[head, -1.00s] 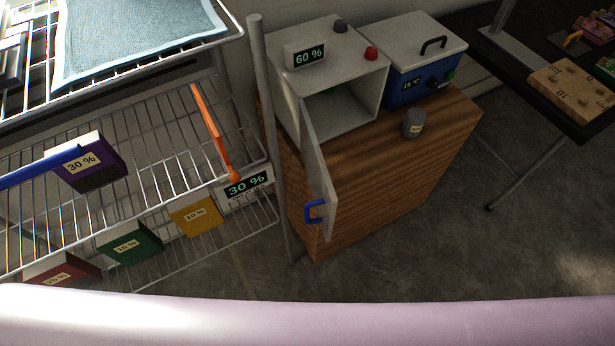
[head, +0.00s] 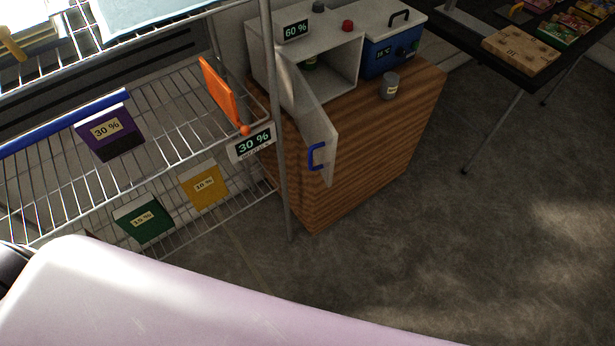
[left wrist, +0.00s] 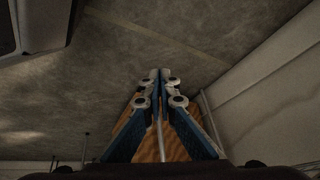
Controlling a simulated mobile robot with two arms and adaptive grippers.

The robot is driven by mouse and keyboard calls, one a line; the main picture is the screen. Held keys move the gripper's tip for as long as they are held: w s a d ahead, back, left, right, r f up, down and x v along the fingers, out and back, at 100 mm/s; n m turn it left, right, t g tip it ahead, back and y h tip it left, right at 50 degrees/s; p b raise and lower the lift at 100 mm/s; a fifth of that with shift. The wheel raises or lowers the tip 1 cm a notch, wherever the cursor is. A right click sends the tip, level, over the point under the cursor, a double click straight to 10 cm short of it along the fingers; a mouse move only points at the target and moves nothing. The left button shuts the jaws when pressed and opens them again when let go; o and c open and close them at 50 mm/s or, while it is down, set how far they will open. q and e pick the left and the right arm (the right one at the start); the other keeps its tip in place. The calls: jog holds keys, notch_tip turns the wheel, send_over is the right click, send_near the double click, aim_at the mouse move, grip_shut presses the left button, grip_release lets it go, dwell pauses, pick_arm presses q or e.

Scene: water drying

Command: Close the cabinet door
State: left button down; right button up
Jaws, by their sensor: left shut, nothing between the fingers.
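The white cabinet (head: 262,52) stands on a wooden stand in the head view, with a 60 % display on top. Its door (head: 312,120) is open, swung out toward me past the stand's edge. A blue handle (head: 316,157) is on the door's outer end. A small green item (head: 311,63) shows inside the cabinet. My left gripper (left wrist: 164,72) is shut and empty in the left wrist view, with the floor and part of a wood-grained surface behind it. It is not in the head view, so its distance to the door cannot be told. My right gripper is not in view.
A wire rack (head: 160,90) with labelled boxes and a post (head: 274,140) stands left of the cabinet. A blue box (head: 388,55) and grey jar (head: 390,86) share the wooden stand (head: 385,150). A dark table (head: 500,65) is at the upper right. Floor (head: 460,250) is clear at lower right.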

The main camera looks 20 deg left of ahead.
pick_arm(q)
jog(key=w+a+r+m+t+h, duration=0.15)
jog(key=w+r+t, duration=0.25)
jog(key=w+r, duration=0.6)
jog(key=w+a+r+t+h, duration=0.1)
jog(key=w+r+t+h, duration=0.15)
jog(key=w+r, duration=0.8)
jog(key=s+d+r+m+t+h+p, duration=0.1)
jog(key=d+r+m+h, duration=0.25)
jog(key=r, duration=0.75)
jog(key=d+r+m+h, duration=0.2)
jog(key=d+r+h, duration=0.3)
jog(key=r, duration=0.6)
jog(key=p+x, duration=0.2)
jog(key=x, duration=1.1)
jog(key=shift+w+d, duration=0.2)
jog(key=shift+d, duration=0.15)
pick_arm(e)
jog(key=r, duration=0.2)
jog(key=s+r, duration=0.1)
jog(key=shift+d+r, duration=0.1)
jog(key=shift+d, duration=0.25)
pick_arm(q)
jog(key=shift+d, duration=0.1)
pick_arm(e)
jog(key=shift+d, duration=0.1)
